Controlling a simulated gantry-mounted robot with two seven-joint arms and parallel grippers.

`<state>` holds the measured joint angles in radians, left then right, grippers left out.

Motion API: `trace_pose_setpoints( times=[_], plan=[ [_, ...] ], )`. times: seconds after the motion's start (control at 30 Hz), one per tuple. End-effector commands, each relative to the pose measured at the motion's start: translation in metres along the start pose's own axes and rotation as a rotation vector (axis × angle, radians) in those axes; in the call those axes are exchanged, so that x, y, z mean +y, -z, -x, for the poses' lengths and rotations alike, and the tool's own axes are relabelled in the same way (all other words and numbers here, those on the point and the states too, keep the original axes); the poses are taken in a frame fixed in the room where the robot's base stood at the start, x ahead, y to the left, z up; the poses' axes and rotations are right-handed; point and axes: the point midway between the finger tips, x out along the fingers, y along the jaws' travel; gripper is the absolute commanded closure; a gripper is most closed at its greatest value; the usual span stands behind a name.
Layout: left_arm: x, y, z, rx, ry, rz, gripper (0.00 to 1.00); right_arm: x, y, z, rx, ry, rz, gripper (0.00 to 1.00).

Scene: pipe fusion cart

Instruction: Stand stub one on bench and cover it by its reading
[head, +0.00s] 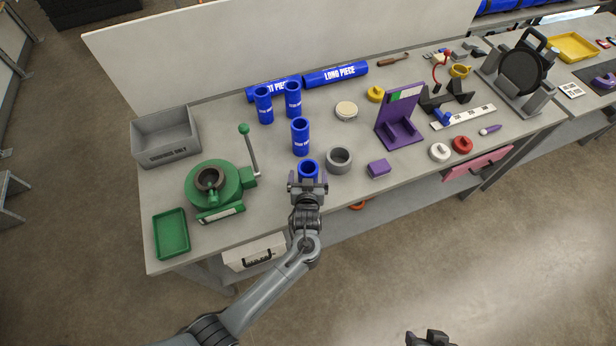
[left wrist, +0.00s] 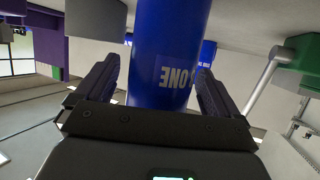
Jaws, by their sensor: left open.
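Stub one, a blue tube (head: 308,167), is near the bench's front edge with its open top visible. In the left wrist view the blue stub (left wrist: 168,55) shows the word "ONE" upside down. My left gripper (head: 308,183) is open, with a finger on either side of the stub; whether they touch it is unclear. The stub's lower part is hidden in the head view. A white ring-shaped cap (head: 440,151), a red one (head: 462,145) and a yellow one (head: 375,94) lie on the bench. A dark part at the bottom edge may be my right gripper (head: 430,339).
Another blue stub (head: 300,137) stands just behind. A purple stand (head: 400,125) is further right. A green machine (head: 211,186) with a lever is left, beside a green tray (head: 171,233).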

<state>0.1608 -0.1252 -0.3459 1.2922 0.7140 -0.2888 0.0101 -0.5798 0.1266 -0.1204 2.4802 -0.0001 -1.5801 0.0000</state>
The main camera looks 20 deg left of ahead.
Motion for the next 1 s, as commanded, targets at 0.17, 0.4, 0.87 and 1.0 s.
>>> trace_pose_setpoints(
  times=[0.17, 0.4, 0.87, 1.0],
  plan=[
    [0.0, 0.002, 0.001, 0.0, 0.0, 0.0, 0.04, 0.0, 0.0, 0.001, 0.0, 0.0, -0.001, 0.57],
    [0.001, 0.002, 0.021, 0.0, -0.002, 0.001, 0.04, -0.001, 0.001, 0.004, 0.0, 0.004, -0.005, 0.57],
    [0.0, 0.002, 0.1, -0.001, 0.0, 0.001, 0.04, -0.002, 0.002, 0.006, 0.0, 0.007, -0.01, 0.57],
    [0.001, 0.002, 0.114, 0.0, -0.001, 0.0, 0.04, -0.002, 0.002, 0.006, 0.0, 0.007, -0.009, 0.57]
  ],
)
